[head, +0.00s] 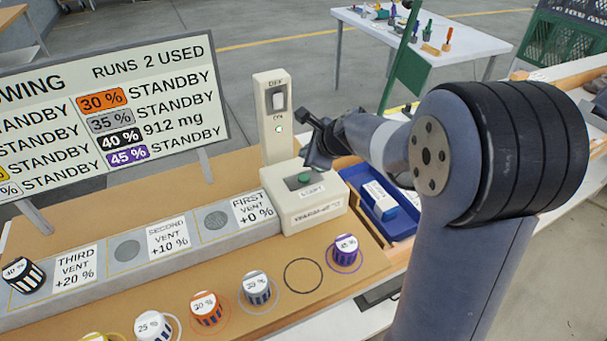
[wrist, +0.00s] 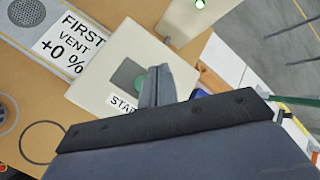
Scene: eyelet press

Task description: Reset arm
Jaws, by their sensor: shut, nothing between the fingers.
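My arm reaches in from the right in the head view. My gripper (head: 318,160) is dark, shut and empty, and points down just beside and above the press's start box (head: 312,208). The box is cream with a green button (head: 304,178) on a dark square. In the wrist view the closed fingers (wrist: 157,72) lie in front of the button (wrist: 140,83) and hide part of it and of the START label (wrist: 122,103). I cannot tell whether the fingers touch the button.
A switch tower (head: 276,120) with a lit green lamp stands behind the box. A blue tray (head: 398,222) lies to the right. The vent rail (head: 215,245) runs left, with a black 40 % cup (head: 22,275) at its far end. Several cups stand in front; one black ring (head: 303,276) is empty.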

